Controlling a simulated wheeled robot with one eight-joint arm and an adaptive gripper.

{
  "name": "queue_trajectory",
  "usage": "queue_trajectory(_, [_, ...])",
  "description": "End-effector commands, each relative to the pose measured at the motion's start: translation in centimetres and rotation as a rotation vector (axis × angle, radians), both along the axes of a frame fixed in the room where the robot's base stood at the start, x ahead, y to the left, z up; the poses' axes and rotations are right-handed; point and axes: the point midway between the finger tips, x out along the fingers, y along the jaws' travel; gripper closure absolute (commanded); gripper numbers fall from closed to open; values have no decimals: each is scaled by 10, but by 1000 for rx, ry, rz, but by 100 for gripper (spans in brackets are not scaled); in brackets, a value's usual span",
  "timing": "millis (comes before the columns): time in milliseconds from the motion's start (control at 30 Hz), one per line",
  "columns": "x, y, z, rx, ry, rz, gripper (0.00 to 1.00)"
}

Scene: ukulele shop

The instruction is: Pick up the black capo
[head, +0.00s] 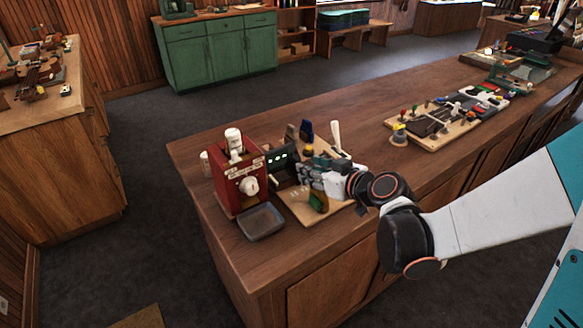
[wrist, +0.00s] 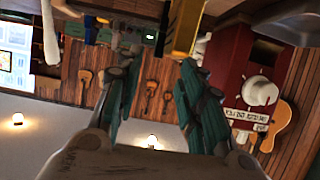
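My gripper (head: 311,176) is over the wooden board at the near end of the long counter, beside the red box. In the wrist view my gripper (wrist: 158,68) has its two green-padded fingers apart, with an empty gap between them. A yellow object (wrist: 183,28) is just past the right fingertip; whether they touch I cannot tell. I cannot single out the black capo with certainty. Small dark, blue and yellow items stand crowded on the board (head: 298,208), partly hidden by my gripper.
The red box (head: 226,188) with white bottles stands left of the board, a grey tray (head: 262,222) in front. A white-handled tool (head: 336,133) stands behind my gripper. Farther right lies another board (head: 425,137) with tools. The counter (head: 370,135) between the boards is mostly clear.

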Motion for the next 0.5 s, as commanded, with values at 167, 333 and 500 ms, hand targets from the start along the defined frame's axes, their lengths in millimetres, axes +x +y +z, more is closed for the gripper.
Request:
queue_trajectory(167, [22,16,-13,0,0,2,64])
queue_trajectory(333, [30,21,-16,-1,1,1,64])
queue_trajectory(500, [39,27,-19,0,0,1,64])
